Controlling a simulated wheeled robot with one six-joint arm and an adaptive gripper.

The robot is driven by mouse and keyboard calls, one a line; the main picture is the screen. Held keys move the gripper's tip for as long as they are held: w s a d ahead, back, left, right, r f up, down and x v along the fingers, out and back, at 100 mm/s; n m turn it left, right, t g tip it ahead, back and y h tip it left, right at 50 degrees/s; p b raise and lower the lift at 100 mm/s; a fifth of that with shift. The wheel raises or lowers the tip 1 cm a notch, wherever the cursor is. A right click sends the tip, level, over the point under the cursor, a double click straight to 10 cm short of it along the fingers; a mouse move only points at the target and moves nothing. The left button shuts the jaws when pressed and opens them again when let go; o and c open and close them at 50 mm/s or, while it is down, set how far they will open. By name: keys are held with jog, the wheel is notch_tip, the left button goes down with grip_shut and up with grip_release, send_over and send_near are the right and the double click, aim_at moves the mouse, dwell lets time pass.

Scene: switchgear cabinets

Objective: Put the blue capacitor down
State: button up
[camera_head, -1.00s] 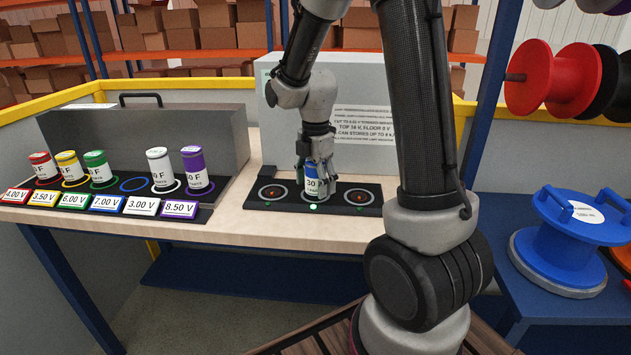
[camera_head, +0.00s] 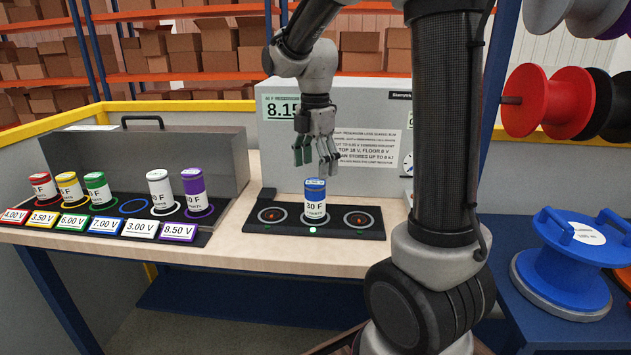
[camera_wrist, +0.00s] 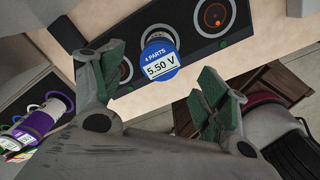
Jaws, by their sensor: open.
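The blue capacitor (camera_head: 315,200), with a white label and a blue top, stands upright in the middle place of the black test plate (camera_head: 262,229). In the wrist view its blue top (camera_wrist: 160,58) shows a label reading 5.50 V. My gripper (camera_head: 316,168) is open and empty just above the capacitor, apart from it. In the wrist view my gripper's green-padded fingers (camera_wrist: 165,92) are spread wide, with the capacitor beyond them. A small lamp (camera_head: 313,230) in front of the middle place is lit green.
On the left, a rack holds red (camera_head: 43,187), yellow (camera_head: 69,187), green (camera_head: 98,188), white (camera_head: 161,190) and purple (camera_head: 195,189) capacitors. Its blue-ringed place (camera_head: 133,206) is empty. A grey meter box (camera_head: 375,100) reading 8.15 stands behind the plate. Cable spools (camera_head: 565,255) are at right.

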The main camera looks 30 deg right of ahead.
jog(key=shift+s+r, duration=0.15)
jog(key=shift+r, duration=0.3)
jog(key=s+r+m+t, duration=0.2)
jog(key=s+m, duration=0.8)
jog(key=s+d+r+m+t, duration=0.1)
jog(key=s+r+m+t, duration=0.1)
jog(key=s+m, duration=0.8)
jog(key=shift+s+d+r, duration=0.15)
jog(key=shift+s+d, duration=0.05)
